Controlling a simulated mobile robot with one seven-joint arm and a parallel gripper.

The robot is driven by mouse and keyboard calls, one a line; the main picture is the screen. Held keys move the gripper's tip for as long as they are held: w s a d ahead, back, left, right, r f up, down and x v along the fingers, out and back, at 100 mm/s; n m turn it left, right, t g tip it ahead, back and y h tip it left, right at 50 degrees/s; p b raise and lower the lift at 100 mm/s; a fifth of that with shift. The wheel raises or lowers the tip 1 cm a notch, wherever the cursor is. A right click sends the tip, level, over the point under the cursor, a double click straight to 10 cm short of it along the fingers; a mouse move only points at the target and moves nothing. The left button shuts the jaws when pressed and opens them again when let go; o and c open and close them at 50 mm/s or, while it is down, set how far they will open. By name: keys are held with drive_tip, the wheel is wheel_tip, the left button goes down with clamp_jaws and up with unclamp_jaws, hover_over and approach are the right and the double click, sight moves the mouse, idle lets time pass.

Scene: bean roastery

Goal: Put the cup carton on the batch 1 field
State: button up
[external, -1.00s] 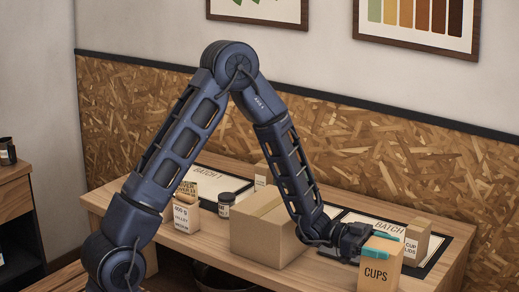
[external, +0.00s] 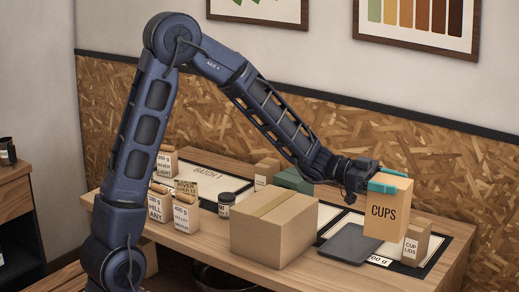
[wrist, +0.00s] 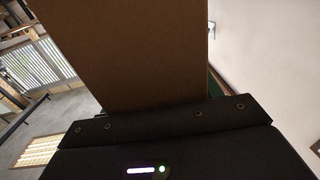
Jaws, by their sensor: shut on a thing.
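The cup carton (external: 385,214), a tan box marked CUPS, is upright and raised at the right side of the table. My gripper (external: 390,183) is shut on its upper part with teal fingertips. In the wrist view the carton (wrist: 130,50) fills the upper middle as a plain brown face, and the fingertips are hidden. The batch 1 field (external: 207,172) is a white, dark-edged sheet marked BATCH 1 at the back left of the table. My arm and several bags hide part of it.
A large cardboard box (external: 268,238) stands mid-table between the carton and the batch 1 field. A jar (external: 226,204) and bags (external: 181,215) stand at the left. A cup lids box (external: 413,246), grey slab (external: 350,243), green box (external: 292,180) and small carton (external: 266,172) are around.

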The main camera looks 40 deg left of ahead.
drive_tip(key=shift+r, duration=0.3)
drive_tip(key=w+a+n+t+y, duration=0.1)
drive_tip(key=w+a+n+t, duration=0.15)
drive_tip(key=w+a, duration=0.8)
drive_tip(key=w+a+n+t+y, duration=0.15)
drive_tip(key=w+a+t, duration=0.4)
drive_tip(key=a, duration=0.75)
drive_tip(key=w+a+n+t+y, duration=0.1)
drive_tip(key=w+a+n, duration=0.1)
drive_tip(key=w+a, duration=0.85)
drive_tip(key=a+n+t+y, duration=0.6)
drive_tip(key=a+n+y, duration=0.15)
drive_tip(key=a, duration=4.15)
wheel_tip(320, 180, down, 20)
drive_tip(key=shift+w+d+m, duration=0.25)
drive_tip(key=shift+m, duration=0.2)
drive_tip(key=o, duration=1.4)
drive_tip(key=shift+o, duration=0.2)
